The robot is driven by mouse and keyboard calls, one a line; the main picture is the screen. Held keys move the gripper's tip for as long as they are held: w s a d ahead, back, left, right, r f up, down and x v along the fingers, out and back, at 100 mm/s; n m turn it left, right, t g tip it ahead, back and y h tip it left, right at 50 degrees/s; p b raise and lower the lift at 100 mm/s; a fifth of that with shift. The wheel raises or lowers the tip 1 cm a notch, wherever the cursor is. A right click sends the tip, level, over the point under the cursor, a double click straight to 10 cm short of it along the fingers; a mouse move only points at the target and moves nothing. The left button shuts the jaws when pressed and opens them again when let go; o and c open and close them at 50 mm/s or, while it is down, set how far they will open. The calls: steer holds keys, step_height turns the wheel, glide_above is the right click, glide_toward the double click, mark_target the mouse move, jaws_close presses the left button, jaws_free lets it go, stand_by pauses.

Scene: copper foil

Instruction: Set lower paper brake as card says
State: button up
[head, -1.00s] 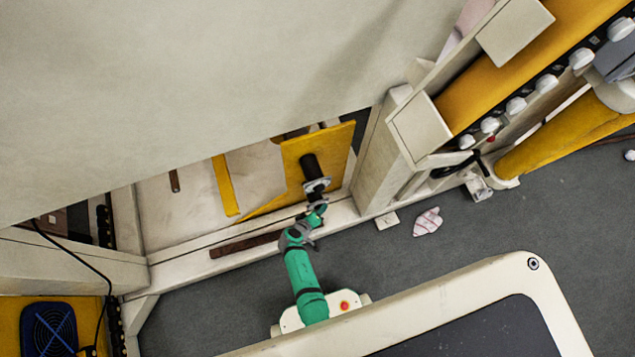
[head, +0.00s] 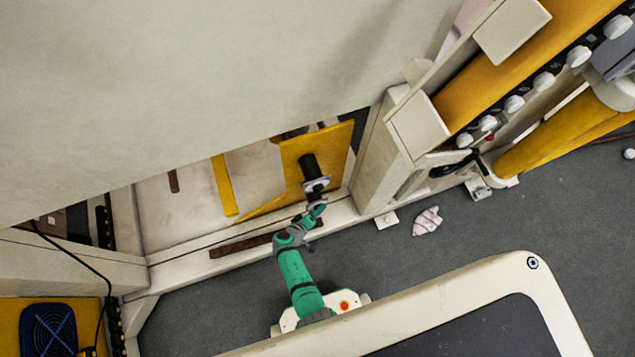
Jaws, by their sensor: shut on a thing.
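A black cylinder with a pale, roundish end piece (head: 317,184) sticks out from a yellow plate (head: 335,140) inside the machine's lower opening; it looks like the brake. My green arm reaches up to it from the bottom of the head view. My gripper (head: 318,203) is at the near end of this piece, small in the picture, and appears shut on it. The exact grip is too small to make out. No card can be made out in this view.
A cream machine frame (head: 368,165) stands right of the opening, and a low cream beam (head: 190,262) runs below it. A crumpled striped cloth (head: 427,221) lies on the grey floor. A row of white knobs (head: 514,104) is at upper right.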

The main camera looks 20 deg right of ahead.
steer(key=shift+a+f+n+h, duration=0.3)
steer(key=shift+f+h, duration=0.05)
steer(key=shift+h, duration=0.55)
steer(key=shift+w, duration=0.15)
steer(key=shift+o, duration=0.4)
steer(key=shift+a+t, duration=0.3)
steer(key=shift+o, duration=0.8)
steer(key=shift+a+f, duration=0.1)
steer(key=shift+f, duration=0.05)
steer(key=shift+n+h, duration=0.3)
steer(key=shift+h, duration=0.1)
steer(key=shift+c, duration=0.3)
steer(key=shift+s+d+h, duration=0.25)
steer(key=shift+d+h, duration=0.05)
steer(key=shift+d, duration=0.15)
steer(key=shift+c, duration=0.9)
steer(key=shift+r, duration=0.2)
steer(key=o, duration=0.8)
steer(key=shift+w, duration=0.1)
